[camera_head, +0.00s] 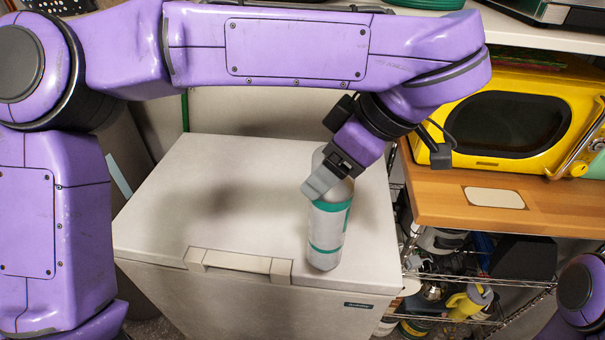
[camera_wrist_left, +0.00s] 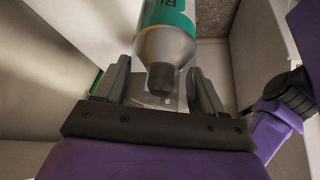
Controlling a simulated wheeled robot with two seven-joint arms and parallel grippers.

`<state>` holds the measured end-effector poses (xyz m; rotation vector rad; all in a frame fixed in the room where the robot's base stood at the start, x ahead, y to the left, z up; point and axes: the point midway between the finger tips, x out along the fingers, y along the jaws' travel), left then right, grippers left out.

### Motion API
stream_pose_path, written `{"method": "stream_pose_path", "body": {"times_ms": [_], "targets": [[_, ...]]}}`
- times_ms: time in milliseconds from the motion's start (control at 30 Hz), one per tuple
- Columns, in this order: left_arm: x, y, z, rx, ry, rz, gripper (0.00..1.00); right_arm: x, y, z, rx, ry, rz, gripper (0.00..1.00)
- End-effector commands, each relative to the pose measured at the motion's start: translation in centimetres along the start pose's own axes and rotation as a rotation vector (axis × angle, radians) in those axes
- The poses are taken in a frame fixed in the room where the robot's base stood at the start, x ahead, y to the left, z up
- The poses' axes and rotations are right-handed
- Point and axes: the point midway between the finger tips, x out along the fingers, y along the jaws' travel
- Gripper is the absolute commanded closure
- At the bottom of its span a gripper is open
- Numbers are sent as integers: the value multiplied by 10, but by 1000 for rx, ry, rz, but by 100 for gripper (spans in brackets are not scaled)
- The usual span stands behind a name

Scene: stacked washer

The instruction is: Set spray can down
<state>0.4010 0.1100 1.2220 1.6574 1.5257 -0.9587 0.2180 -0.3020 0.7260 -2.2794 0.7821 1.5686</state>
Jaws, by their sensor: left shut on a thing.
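The spray can (camera_head: 327,233) is white with green bands and a dark nozzle end. It stands about upright at the right front of the white chest freezer lid (camera_head: 240,190). I cannot tell whether its base touches the lid. My left gripper (camera_head: 330,178) is shut on its upper part. In the left wrist view the can (camera_wrist_left: 167,45) lies between the two fingers of the left gripper (camera_wrist_left: 160,85), its dark cap towards the palm. My right gripper is not in view; only a purple part of my other arm shows at the lower right.
The freezer handle (camera_head: 238,262) is at the lid's front edge. A yellow microwave (camera_head: 520,120) stands on a wooden counter (camera_head: 450,195) to the right, with a wire rack of several items below. A white shelf (camera_head: 545,35) runs above. The lid's left side is clear.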

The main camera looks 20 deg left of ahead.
Motion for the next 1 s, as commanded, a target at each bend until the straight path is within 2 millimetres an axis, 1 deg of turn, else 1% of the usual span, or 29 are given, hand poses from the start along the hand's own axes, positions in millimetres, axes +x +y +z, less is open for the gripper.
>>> {"method": "stream_pose_path", "body": {"times_ms": [367, 400, 533, 633, 833, 1000], "targets": [[40, 63, -14, -3, -2, -5, 100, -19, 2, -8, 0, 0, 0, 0], [50, 68, -11, -2, -3, -6, 100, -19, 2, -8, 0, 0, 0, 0], [74, 85, -7, -2, -2, -5, 100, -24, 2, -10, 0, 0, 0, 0], [88, 94, -5, -4, -2, -4, 100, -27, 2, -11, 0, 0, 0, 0], [104, 106, -2, -4, -2, -4, 100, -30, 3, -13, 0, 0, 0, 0], [125, 106, 10, -3, -2, -4, 100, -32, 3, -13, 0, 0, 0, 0]]}}
